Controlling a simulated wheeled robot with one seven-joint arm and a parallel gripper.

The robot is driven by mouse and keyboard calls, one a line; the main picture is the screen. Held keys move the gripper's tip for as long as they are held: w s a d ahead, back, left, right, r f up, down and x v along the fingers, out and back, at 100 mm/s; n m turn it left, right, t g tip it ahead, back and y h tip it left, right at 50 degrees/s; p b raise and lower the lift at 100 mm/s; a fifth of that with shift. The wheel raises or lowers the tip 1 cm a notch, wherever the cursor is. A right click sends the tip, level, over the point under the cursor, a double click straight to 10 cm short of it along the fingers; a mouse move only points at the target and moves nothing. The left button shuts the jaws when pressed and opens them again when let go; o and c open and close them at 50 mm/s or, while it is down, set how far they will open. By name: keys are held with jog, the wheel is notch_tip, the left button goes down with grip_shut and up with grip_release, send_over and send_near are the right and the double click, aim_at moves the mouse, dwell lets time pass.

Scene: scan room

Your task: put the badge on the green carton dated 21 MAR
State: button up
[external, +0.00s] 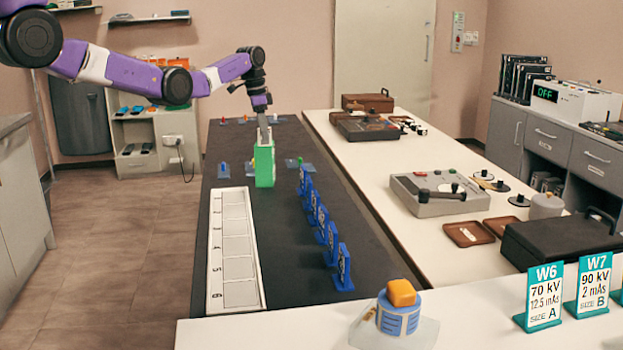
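A green carton (264,168) stands upright on the dark table mat (290,265). No date can be read on it from here. My gripper (263,136) points straight down at the carton's top, seeming to touch or overlap its upper edge. The fingers are too small to show whether they are apart or holding something. I cannot pick out a badge for certain.
A white strip with numbered cells (236,237) lies at the left, its cells empty. Several blue stands (341,267) form a row at the right. An orange block (401,292) sits on a blue round piece (398,317) in front. The mat between strip and stands is clear.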

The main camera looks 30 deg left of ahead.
notch_tip(320, 180, up, 11)
jog(key=s+a+b, duration=0.1)
jog(key=b, duration=0.1)
jog(key=shift+r, duration=0.15)
jog(key=shift+s+a, duration=0.1)
